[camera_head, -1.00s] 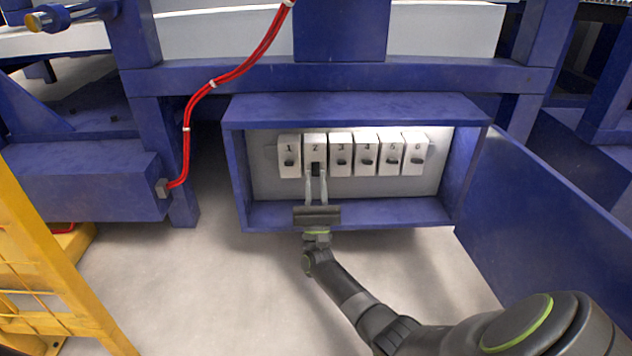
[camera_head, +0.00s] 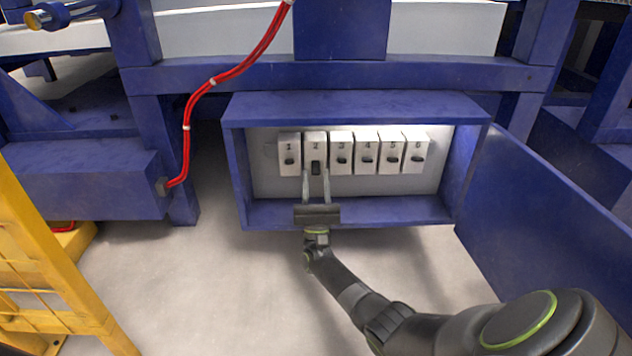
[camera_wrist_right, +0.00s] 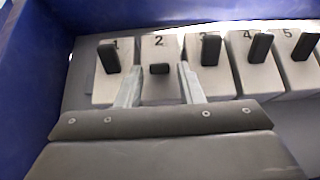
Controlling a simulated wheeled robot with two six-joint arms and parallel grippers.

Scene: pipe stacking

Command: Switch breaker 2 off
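Breaker 2 (camera_head: 316,144) is a white block with a black lever, second from the left in a row of numbered breakers. In the right wrist view, breaker 2 (camera_wrist_right: 159,45) has a short, low-looking lever (camera_wrist_right: 160,69), while the levers beside it look long and upright. My right gripper (camera_head: 316,174) is in front of the lower part of breaker 2. Its two fingers are apart, one on each side of the lever, with visible gaps and nothing held. My left gripper is not in view.
The breakers sit inside an open blue cabinet (camera_head: 350,107). Breaker 1 (camera_head: 289,146) and breaker 3 (camera_head: 341,145) are close on either side. The cabinet door (camera_head: 545,215) stands open at right. A red cable (camera_head: 187,130) hangs at left, and a yellow frame (camera_head: 40,255) stands farther left.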

